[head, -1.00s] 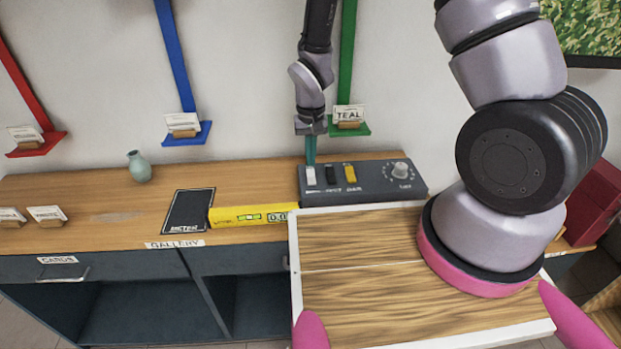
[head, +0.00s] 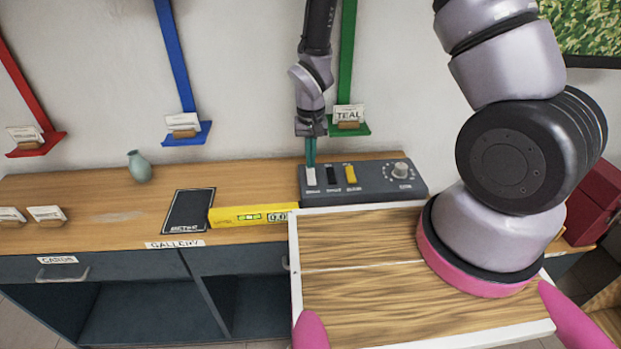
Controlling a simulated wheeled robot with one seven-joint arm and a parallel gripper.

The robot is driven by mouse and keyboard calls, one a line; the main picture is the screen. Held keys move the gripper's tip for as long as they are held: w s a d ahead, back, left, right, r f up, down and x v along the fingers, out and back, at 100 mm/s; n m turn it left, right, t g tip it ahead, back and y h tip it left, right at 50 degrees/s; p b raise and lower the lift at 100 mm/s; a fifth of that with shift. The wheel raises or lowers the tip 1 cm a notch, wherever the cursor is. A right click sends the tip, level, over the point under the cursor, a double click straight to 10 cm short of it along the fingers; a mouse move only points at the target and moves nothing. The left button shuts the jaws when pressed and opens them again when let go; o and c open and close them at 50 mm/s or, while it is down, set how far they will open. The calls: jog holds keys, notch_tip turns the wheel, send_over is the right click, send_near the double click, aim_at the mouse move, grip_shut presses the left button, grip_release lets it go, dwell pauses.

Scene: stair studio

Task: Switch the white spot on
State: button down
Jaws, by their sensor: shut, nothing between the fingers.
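A dark grey control box (head: 378,188) stands on the wooden counter. It carries a white switch (head: 311,177), a black switch (head: 332,176), a yellow switch (head: 351,174) and a round knob (head: 400,169). My gripper (head: 311,163) points down with its teal fingers shut and empty. Its tips are at the top edge of the white switch; I cannot tell whether they touch it. The small labels under the switches are too blurred to read surely. No lamp that is plainly the white spot is in view.
A yellow level-like bar (head: 250,216) with a small display and a black pad (head: 189,211) lie left of the box. A green vase (head: 139,167) and small cards (head: 46,214) stand further left. Red, blue and green (head: 347,60) strips with card ledges run down the wall.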

aim_at(311, 173)
jog(key=shift+f, duration=1.15)
dwell(0.4)
jog(key=shift+r, duration=3.5)
